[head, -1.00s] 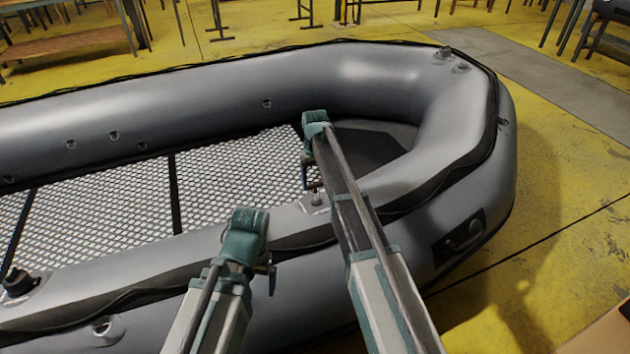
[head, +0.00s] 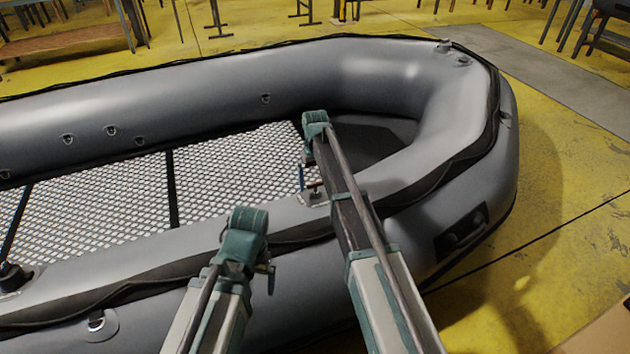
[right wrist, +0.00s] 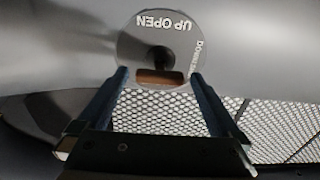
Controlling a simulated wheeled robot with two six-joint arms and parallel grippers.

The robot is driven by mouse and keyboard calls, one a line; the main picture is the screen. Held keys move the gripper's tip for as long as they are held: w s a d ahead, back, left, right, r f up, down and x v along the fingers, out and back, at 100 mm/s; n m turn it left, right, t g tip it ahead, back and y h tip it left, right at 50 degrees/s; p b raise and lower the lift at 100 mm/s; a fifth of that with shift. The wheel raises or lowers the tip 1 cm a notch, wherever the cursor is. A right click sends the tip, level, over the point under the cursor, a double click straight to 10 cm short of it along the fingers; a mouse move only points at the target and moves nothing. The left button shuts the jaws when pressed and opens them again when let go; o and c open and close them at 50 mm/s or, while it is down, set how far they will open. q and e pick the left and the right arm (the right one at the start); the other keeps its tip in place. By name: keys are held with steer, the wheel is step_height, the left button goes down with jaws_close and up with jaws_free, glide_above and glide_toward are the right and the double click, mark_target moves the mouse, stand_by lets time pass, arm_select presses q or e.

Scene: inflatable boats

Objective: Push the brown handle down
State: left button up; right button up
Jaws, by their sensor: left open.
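The brown handle (right wrist: 158,77) shows in the right wrist view as a short horizontal bar on a dark stem. It is at the lower part of a round grey disc (right wrist: 133,45) lettered "UP OPEN" and "DOWN", partly cut off. My right gripper (right wrist: 160,77) is open, with one finger on each side of the handle; I cannot tell whether they touch it. In the head view my right gripper (head: 311,184) hangs over the near tube of the grey inflatable boat (head: 210,90). My left gripper (head: 270,277) is open, beside the near tube.
The boat has a mesh floor (head: 110,195) and a black valve (head: 12,278) at the left. Benches (head: 65,43) stand at the back.

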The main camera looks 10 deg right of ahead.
mark_target(315, 183)
step_height(315, 183, up, 14)
steer(key=p, duration=1.4)
steer(key=shift+f, duration=0.2)
step_height(315, 183, down, 13)
steer(key=b, duration=1.3)
steer(key=shift+f+b, duration=0.1)
steer(key=shift+b, duration=0.2)
steer(key=shift+r, duration=0.2)
step_height(315, 183, up, 13)
steer(key=p, duration=1.4)
step_height(315, 183, down, 14)
steer(key=b, duration=1.4)
steer(key=shift+b, duration=0.3)
step_height(315, 183, up, 14)
steer(key=p, duration=1.3)
steer(key=shift+w+f+p, duration=0.2)
steer(key=shift+w+p, duration=0.1)
steer(key=shift+w, duration=0.05)
